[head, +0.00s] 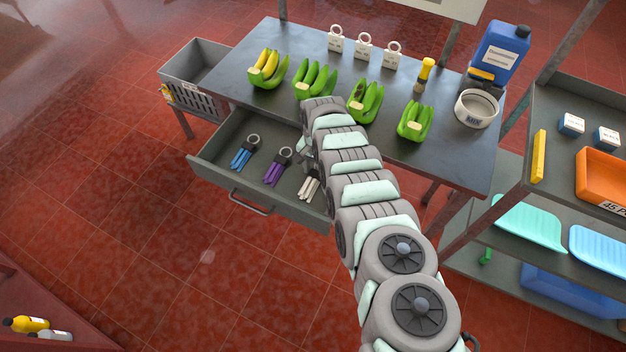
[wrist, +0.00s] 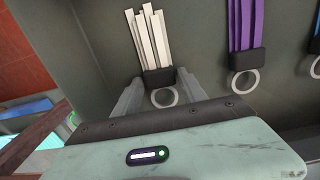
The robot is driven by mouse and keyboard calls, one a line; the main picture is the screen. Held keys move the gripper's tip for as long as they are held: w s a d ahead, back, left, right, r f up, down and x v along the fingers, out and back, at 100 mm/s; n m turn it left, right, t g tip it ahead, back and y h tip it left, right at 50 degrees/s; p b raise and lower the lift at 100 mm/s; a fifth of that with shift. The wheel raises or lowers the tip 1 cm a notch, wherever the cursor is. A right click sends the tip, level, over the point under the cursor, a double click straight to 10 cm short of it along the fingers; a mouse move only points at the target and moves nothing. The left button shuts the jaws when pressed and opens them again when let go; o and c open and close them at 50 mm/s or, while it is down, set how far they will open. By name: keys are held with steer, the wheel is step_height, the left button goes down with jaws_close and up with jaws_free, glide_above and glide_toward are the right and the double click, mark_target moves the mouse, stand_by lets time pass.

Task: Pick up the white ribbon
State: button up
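The white ribbon (wrist: 150,38) is a bundle of white strips in a dark clasp with a pale ring. It lies in the open drawer, and its strips also show in the head view (head: 309,188), where my arm hides its clasp end. My gripper (wrist: 160,77) is open, with one finger on each side of the clasp and ring. A small gap seems to show between the fingers and the clasp. In the head view my gripper (head: 307,154) is mostly hidden by my arm.
A purple ribbon (head: 273,174) and a blue ribbon (head: 241,158) lie left of the white one in the drawer (head: 215,166). Several green banana bunches (head: 415,121) stand on the table (head: 440,153) above. A grey basket (head: 200,62) is left, a shelf right.

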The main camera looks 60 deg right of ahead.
mark_target(316, 173)
steer(key=c, duration=1)
steer(key=shift+r, duration=0.2)
steer(key=shift+r+p, duration=0.5)
steer(key=shift+r, duration=0.1)
step_height(316, 173, up, 18)
steer(key=p, duration=0.3)
steer(key=shift+r, duration=0.25)
